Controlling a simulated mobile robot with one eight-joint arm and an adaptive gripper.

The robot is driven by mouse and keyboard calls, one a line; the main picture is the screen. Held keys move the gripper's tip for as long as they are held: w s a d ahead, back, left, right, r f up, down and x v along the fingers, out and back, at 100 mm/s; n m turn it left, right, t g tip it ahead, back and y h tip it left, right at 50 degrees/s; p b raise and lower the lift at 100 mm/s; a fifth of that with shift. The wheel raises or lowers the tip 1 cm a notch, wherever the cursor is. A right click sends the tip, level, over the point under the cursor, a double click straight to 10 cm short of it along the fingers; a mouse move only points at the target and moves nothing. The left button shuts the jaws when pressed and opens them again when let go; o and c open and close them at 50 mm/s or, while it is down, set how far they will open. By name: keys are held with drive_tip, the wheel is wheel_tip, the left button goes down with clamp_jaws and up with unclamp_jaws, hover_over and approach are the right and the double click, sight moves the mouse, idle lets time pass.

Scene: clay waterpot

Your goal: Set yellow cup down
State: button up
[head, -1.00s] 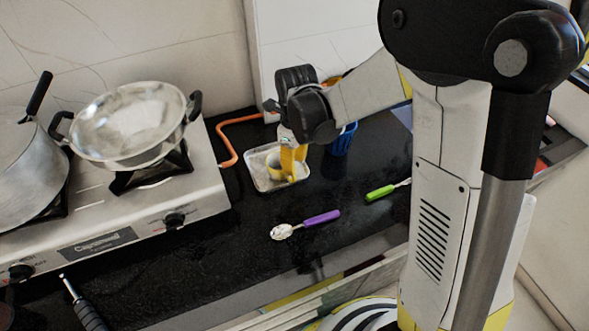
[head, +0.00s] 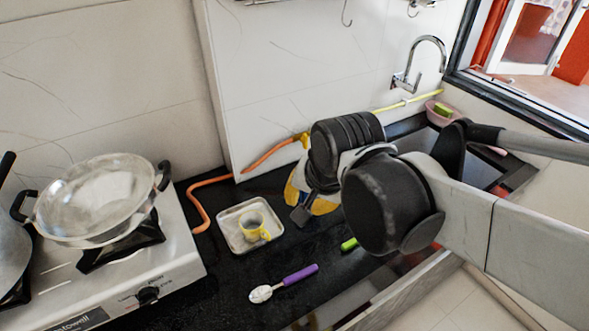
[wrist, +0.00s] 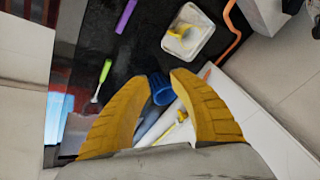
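The yellow cup (head: 252,226) stands in a shallow metal tray (head: 229,213) on the black counter. In the wrist view, the cup (wrist: 180,40) and the tray (wrist: 196,55) show beyond my fingers, near the top. My gripper (wrist: 156,74) has its two yellow fingers apart, with no object held. In the head view my gripper (head: 312,203) is to the right of the tray, clear of the cup, and is partly hidden by my wrist. A blue cup (wrist: 163,90) shows between the fingertips in the wrist view; it appears beyond them.
A stove with a metal wok (head: 97,200) stands on the left. A purple-handled spoon (head: 285,283) lies in front of the tray. A green-handled utensil (wrist: 104,75) lies nearby. An orange hose (head: 196,208) runs behind the tray. A sink tap (head: 424,60) is at the back right.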

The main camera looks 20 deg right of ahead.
drive_tip(key=shift+s+d+r+n+t, duration=0.1)
drive_tip(key=shift+s+d+n+t, duration=0.25)
drive_tip(key=shift+s+n, duration=0.65)
drive_tip(key=shift+s+d+r+n+t, duration=0.1)
drive_tip(key=shift+s+d+n+t, duration=0.25)
drive_tip(key=shift+n, duration=1.1)
drive_tip(key=shift+s+d+r+n+t, duration=0.15)
drive_tip(key=shift+s+n+t, duration=0.15)
drive_tip(key=shift+s+n, duration=0.75)
